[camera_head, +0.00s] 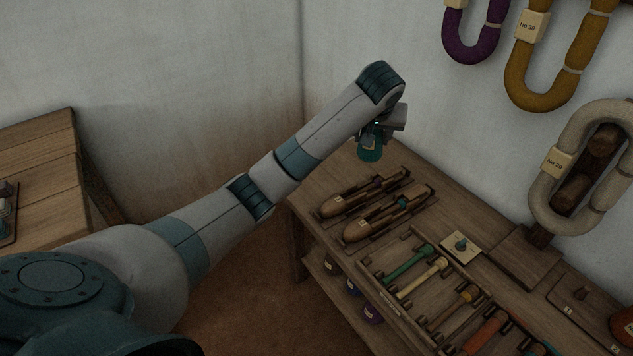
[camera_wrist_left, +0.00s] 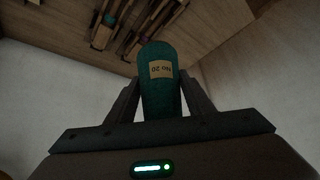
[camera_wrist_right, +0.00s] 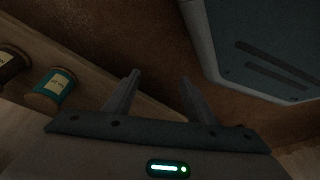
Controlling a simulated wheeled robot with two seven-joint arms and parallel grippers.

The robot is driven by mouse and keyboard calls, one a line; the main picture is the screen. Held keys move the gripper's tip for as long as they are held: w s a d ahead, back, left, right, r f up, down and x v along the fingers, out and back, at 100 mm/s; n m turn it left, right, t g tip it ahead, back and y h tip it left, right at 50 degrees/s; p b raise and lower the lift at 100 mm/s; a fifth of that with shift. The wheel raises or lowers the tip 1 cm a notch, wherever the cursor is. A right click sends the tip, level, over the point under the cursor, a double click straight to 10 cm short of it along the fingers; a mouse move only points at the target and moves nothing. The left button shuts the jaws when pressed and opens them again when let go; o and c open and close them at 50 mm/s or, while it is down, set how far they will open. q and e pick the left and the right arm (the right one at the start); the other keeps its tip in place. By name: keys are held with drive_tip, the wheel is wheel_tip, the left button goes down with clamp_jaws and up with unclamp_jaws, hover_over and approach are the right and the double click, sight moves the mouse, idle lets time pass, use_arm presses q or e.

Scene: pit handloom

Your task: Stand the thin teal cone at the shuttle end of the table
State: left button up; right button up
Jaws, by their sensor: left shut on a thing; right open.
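The teal cone (camera_wrist_left: 160,90) shows between the jaws of my left gripper (camera_wrist_left: 160,105) in the left wrist view, with a tan label reading No 20. My left gripper is shut on it. In the head view the teal cone (camera_head: 370,152) hangs below the left gripper (camera_head: 376,135), at the far left end of the table (camera_head: 335,178), near the two shuttles (camera_head: 352,198). I cannot tell from these frames whether its base touches the table top. My right gripper (camera_wrist_right: 158,90) is open and empty in the right wrist view; it is not seen in the head view.
Yarn hanks (camera_head: 560,60) hang on the right wall. Cones stand on a shelf below (camera_head: 352,287). A teal spool (camera_wrist_right: 50,90) shows near the right gripper.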

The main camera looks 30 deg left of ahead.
use_arm(q)
drive_tip(key=w+a+f+n+y+b, duration=0.1)
drive_tip(key=w+a+f+n, duration=0.1)
drive_tip(key=w+a+f, duration=0.3)
wheel_tip(320, 180, down, 4)
drive_tip(key=a, duration=0.2)
drive_tip(key=shift+w+a+f+g, duration=0.15)
drive_tip(key=shift+w+a+g, duration=0.15)
drive_tip(key=shift+w+a, duration=0.1)
use_arm(e)
drive_tip(key=shift+s+d+f+g, duration=0.2)
drive_tip(key=shift+s+d+g, duration=0.15)
drive_tip(key=shift+s+d, duration=0.15)
drive_tip(key=shift+s+d+f+g, duration=0.15)
drive_tip(key=shift+s+d+g, duration=0.2)
drive_tip(key=shift+s, duration=0.1)
use_arm(q)
hover_over(316, 178)
wheel_tip(316, 178, down, 7)
use_arm(e)
drive_tip(key=shift+w+a+r+t, duration=0.15)
drive_tip(key=shift+w+a+t, duration=0.25)
drive_tip(key=shift+w+a, duration=0.15)
use_arm(q)
drive_tip(key=shift+f+p, duration=0.35)
drive_tip(key=shift+f, duration=1.6)
use_arm(e)
drive_tip(key=shift+s, duration=0.1)
